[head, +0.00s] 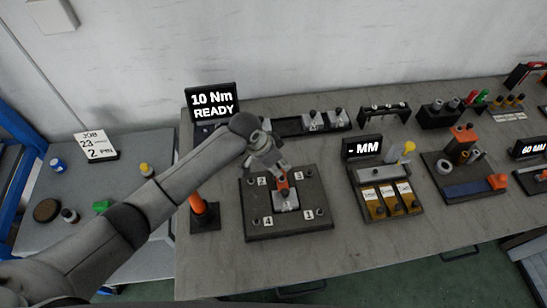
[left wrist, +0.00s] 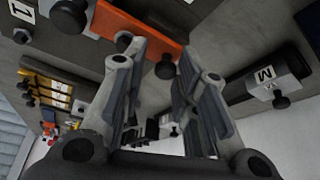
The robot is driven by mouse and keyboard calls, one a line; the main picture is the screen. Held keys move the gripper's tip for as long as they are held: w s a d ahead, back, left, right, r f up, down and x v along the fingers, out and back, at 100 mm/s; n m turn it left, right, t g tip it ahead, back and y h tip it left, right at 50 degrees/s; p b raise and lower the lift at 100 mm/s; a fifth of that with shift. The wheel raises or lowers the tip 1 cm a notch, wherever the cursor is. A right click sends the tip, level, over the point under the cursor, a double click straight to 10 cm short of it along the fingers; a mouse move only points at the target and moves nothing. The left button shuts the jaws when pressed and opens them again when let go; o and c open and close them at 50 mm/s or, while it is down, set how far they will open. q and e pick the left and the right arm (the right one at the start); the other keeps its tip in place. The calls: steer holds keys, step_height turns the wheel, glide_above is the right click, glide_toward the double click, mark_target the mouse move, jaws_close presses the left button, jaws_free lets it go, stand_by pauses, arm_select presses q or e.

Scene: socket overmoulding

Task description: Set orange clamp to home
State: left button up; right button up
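The orange clamp (head: 283,184) sits on the dark fixture plate (head: 255,222) with numbered corners, over a pale grey block (head: 286,201). In the left wrist view the clamp (left wrist: 145,35) is a flat orange bar with a dark knob (left wrist: 168,67) near its end. My left gripper (head: 276,170) is just above the back end of the clamp. In the left wrist view its fingers (left wrist: 165,75) are apart, with the knob seen in the gap between them. I cannot tell whether they touch it. My right gripper is in neither view.
A "10 Nm READY" display (head: 212,103) stands behind, left of the plate. An orange-handled tool in a holder (head: 201,211) stands close on the left. A gauge stand with yellow strips (head: 388,200) is to the right. The bench front (head: 330,262) is clear.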

arm_select(q)
steer(key=v, duration=1.2)
steer(key=shift+f, duration=0.1)
